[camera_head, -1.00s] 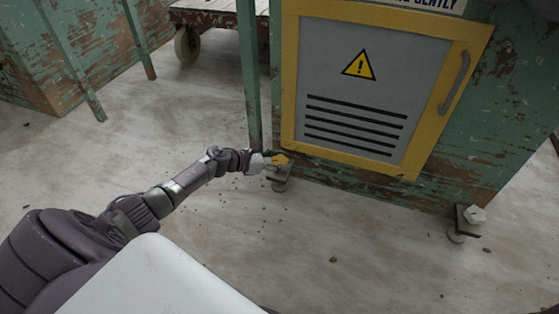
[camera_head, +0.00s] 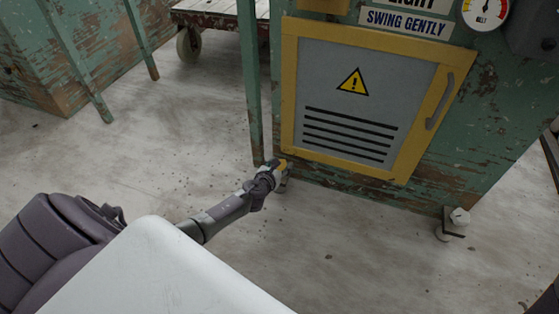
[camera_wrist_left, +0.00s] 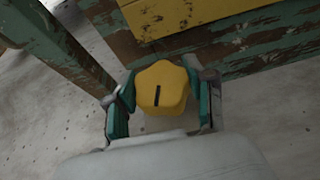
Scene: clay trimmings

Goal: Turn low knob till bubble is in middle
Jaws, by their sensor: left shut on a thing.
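The low knob is a yellow, lobed knob with a black mark on its face; it shows large in the left wrist view (camera_wrist_left: 163,88) and small at the cabinet's lower left corner in the head view (camera_head: 282,165). My left gripper (camera_wrist_left: 163,95) is shut on the knob, one finger on each side of it. In the head view my left gripper (camera_head: 272,171) hides most of the knob and the foot there. I see no bubble level in these views. My right gripper is not in view.
The worn green cabinet (camera_head: 485,135) has a yellow-framed grey door (camera_head: 345,105) with a handle. A thin green post (camera_head: 251,80) stands just left of the held knob. A wheeled cart (camera_head: 215,15) is behind. The floor in front is clear.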

